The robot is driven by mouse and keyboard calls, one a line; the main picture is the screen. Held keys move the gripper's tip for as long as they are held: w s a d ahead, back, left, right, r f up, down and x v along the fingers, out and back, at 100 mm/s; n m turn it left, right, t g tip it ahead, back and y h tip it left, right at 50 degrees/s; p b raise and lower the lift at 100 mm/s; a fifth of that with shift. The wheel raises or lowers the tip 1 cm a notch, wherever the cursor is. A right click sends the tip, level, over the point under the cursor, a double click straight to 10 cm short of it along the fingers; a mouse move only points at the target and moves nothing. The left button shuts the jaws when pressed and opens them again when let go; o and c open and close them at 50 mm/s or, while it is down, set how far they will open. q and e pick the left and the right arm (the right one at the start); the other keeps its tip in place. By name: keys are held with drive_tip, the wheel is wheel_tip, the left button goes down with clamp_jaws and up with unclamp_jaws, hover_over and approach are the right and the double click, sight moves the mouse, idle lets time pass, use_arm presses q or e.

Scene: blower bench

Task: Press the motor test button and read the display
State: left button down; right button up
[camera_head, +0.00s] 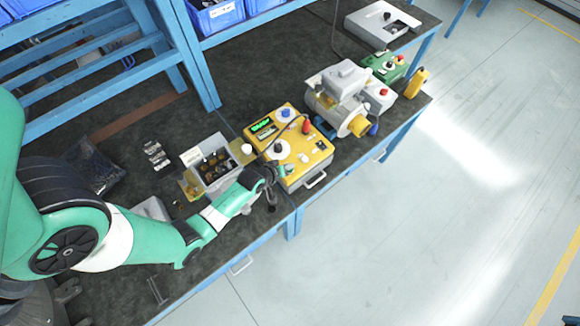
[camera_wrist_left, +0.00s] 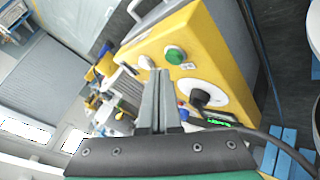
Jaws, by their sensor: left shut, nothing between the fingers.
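The yellow tester box (camera_head: 317,161) stands on the dark bench in the head view. Its green-lit display (camera_head: 263,128) is on its upper left; the display also shows in the left wrist view (camera_wrist_left: 217,122), partly hidden by my gripper. In the left wrist view, a green button (camera_wrist_left: 175,55) and a white button (camera_wrist_left: 147,62) sit on the yellow panel, with a white dial and black knob (camera_wrist_left: 205,97) nearby. My left gripper (camera_wrist_left: 160,73) is shut and empty, its fingertips close to the green button. I cannot tell whether they touch it. The display's characters are too small to read.
A grey blower motor (camera_head: 340,85) with a yellow end stands to the right of the box. A grey parts bin (camera_head: 214,165) stands to its left, near my left arm. A green box (camera_head: 386,66) is farther back. A dark cable crosses the tester box.

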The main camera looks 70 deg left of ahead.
use_arm(q)
drive_tip(key=shift+f, duration=0.1)
idle(0.7)
drive_tip(key=shift+f+b, duration=0.35)
drive_tip(key=shift+f+b, duration=0.3)
drive_tip(key=shift+f, duration=0.05)
idle(0.5)
idle(0.3)
drive_tip(key=shift+r+p, duration=0.75)
drive_tip(key=shift+p, duration=0.05)
wheel_tip(320, 180, up, 5)
drive_tip(key=p, duration=0.4)
drive_tip(key=shift+p, duration=0.4)
